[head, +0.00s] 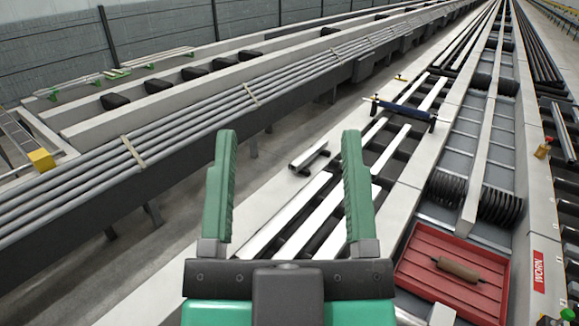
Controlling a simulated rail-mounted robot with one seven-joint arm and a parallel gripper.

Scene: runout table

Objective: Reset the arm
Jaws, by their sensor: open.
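My gripper (288,165) is in the lower middle of the head view, with its two green ribbed fingers spread wide apart. Nothing is between the fingers; the floor and pale bars show through the gap. The fingers point away from me, over the runout table (408,205). The lower part of the gripper is a dark crosspiece with a green body below it. The rest of my arm is not seen.
A red tray (412,240) holding a brown roller-shaped piece (459,269) is at the lower right. A dark blue bar-like piece (405,110) lies across the pale bars ahead. A long rack of grey pipes (190,128) runs along the left. Grey floor (190,205) lies between.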

